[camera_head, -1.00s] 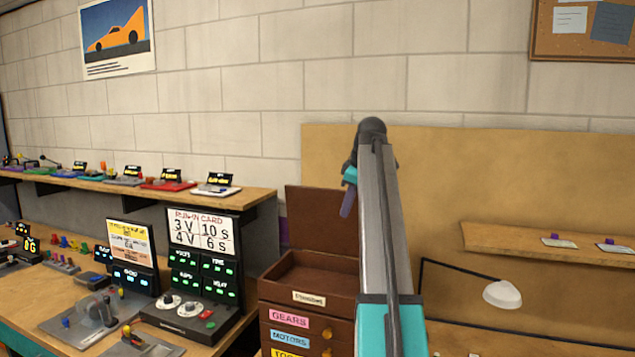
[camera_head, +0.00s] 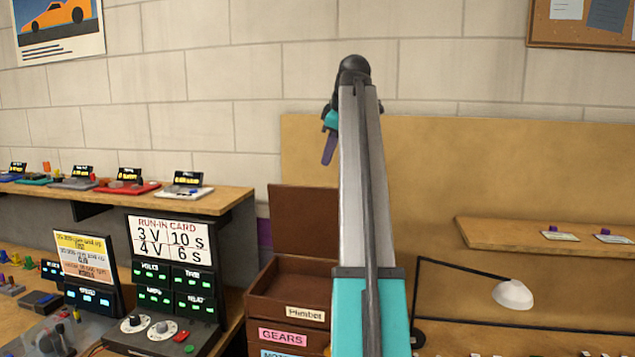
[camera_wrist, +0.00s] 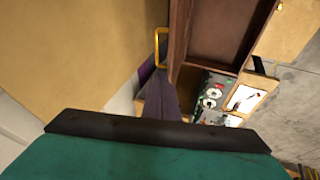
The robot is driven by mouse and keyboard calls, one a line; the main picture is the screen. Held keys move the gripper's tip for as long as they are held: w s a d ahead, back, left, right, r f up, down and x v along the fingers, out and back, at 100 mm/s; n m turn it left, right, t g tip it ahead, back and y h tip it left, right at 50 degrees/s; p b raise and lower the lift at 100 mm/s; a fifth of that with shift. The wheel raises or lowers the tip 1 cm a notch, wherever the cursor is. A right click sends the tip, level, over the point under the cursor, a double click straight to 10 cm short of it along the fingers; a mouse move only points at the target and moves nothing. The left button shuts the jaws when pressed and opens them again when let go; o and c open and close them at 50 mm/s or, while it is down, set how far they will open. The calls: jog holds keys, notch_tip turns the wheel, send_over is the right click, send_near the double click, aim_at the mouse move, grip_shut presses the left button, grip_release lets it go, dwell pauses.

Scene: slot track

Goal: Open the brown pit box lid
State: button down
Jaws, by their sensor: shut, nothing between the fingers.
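The brown pit box (camera_head: 262,306) stands at lower centre in the head view, partly hidden behind my arm. Its lid (camera_head: 303,228) stands upright at the back, and the top compartment is open and looks empty. In the wrist view the open box (camera_wrist: 222,38) fills the upper middle, with the lid (camera_wrist: 181,32) seen nearly edge-on along its left side. A brass-coloured loop handle (camera_wrist: 156,48) shows beside the lid. My gripper (camera_head: 329,152), with purple fingers, is shut and empty. It appears above the lid in the head view; its fingers (camera_wrist: 161,92) show near the handle in the wrist view.
A run-in card console (camera_head: 170,285) stands on the bench left of the box. A wall shelf (camera_head: 120,200) with small cars is above it. To the right are a desk lamp (camera_head: 513,294) and another shelf (camera_head: 545,237). A tan board backs the area.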

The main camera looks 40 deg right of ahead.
jog(key=shift+w+f, duration=0.1)
jog(key=shift+f, duration=0.1)
jog(key=shift+p+x, duration=1.4)
jog(key=shift+x, duration=3.4)
jog(key=shift+d, duration=0.15)
